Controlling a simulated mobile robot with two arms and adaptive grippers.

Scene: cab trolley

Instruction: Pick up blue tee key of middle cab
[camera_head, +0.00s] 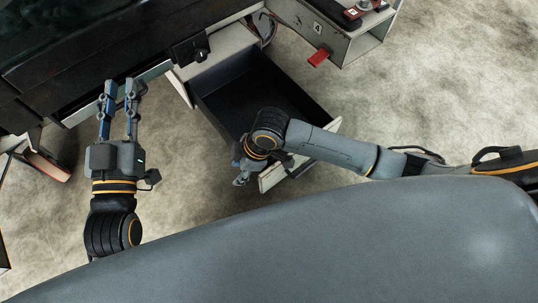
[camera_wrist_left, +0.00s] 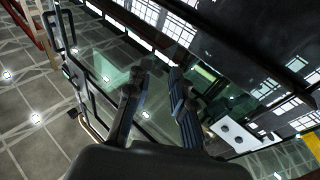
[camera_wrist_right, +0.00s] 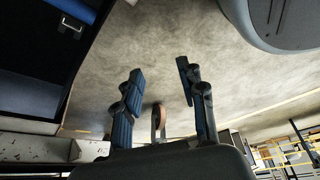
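I cannot make out a blue tee key in any view. An open drawer (camera_head: 245,90) with a dark interior extends from the trolley in the head view; I see no object inside it. My left gripper (camera_head: 121,84) is open and empty, its blue-padded fingers at the trolley's front edge, left of the drawer. The fingers also show apart in the left wrist view (camera_wrist_left: 161,72). My right gripper (camera_head: 240,175) is by the drawer's front panel (camera_head: 285,172), partly hidden by its own wrist. The right wrist view (camera_wrist_right: 160,70) shows it open and empty.
A black latch-like block (camera_head: 190,49) sits on the trolley edge beside the drawer. A light-coloured unit (camera_head: 335,42) with a red tab (camera_head: 319,57) stands at the upper right. Another red-edged unit (camera_head: 45,165) is at the far left. Bare floor (camera_head: 440,90) lies at the right.

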